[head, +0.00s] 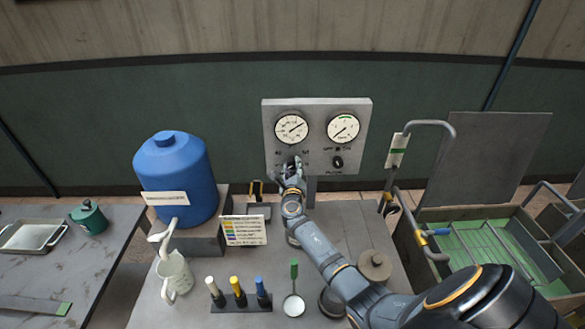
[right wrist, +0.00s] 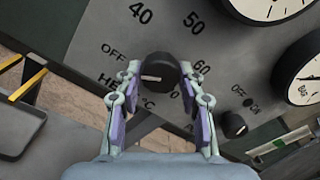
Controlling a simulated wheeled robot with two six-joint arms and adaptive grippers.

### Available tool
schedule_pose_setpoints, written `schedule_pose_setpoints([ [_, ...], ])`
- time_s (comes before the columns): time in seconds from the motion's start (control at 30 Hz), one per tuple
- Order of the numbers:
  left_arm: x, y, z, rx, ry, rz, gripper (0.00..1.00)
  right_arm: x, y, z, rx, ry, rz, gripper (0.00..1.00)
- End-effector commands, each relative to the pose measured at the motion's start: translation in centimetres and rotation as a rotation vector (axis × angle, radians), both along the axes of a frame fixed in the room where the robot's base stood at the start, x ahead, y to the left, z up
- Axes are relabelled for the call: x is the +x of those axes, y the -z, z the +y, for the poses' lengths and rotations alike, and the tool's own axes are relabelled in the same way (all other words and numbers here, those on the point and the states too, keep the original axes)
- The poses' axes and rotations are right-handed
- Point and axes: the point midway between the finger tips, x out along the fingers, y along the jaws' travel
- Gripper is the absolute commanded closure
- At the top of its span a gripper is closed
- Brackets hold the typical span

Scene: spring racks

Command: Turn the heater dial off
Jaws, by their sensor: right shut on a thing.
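The heater dial (right wrist: 158,70) is a round black knob on the grey control panel (right wrist: 105,28). Numbers 40, 50 and 60 and the word OFF are printed around it, with OFF at its upper left. A short pale mark on the knob's face lies toward its left side; I cannot tell exactly which label it lines up with. My right gripper (right wrist: 160,100) is shut on the dial, one finger on each side. In the head view the right gripper (head: 291,172) is at the panel's lower left and covers most of the dial. My left gripper is not in view.
A second small knob (head: 337,162), marked off and on, sits right of the dial, below two round gauges. A blue barrel (head: 178,180), a label card (head: 243,230), a pitcher (head: 174,276) and a marker stand (head: 241,303) occupy the bench. A green-lined crate (head: 500,250) is right.

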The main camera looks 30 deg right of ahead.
Motion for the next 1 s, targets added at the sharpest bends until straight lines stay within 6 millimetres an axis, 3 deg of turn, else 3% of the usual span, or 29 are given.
schedule_pose_setpoints([
  [0.23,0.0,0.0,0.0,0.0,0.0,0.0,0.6,-0.1,0.2,0.0,0.0,0.001,0.003,0.93],
  [0.27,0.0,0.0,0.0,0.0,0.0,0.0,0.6,-0.1,0.2,0.0,0.0,0.001,0.003,0.59],
  [0.4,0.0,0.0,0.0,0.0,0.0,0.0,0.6,0.0,0.1,0.0,0.0,0.001,0.003,0.4],
  [0.77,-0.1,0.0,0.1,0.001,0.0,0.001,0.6,-0.3,0.1,0.2,0.0,-0.001,0.001,0.38],
  [1.0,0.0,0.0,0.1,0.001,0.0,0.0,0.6,-4.4,0.2,2.9,0.004,0.0,0.002,0.38],
])
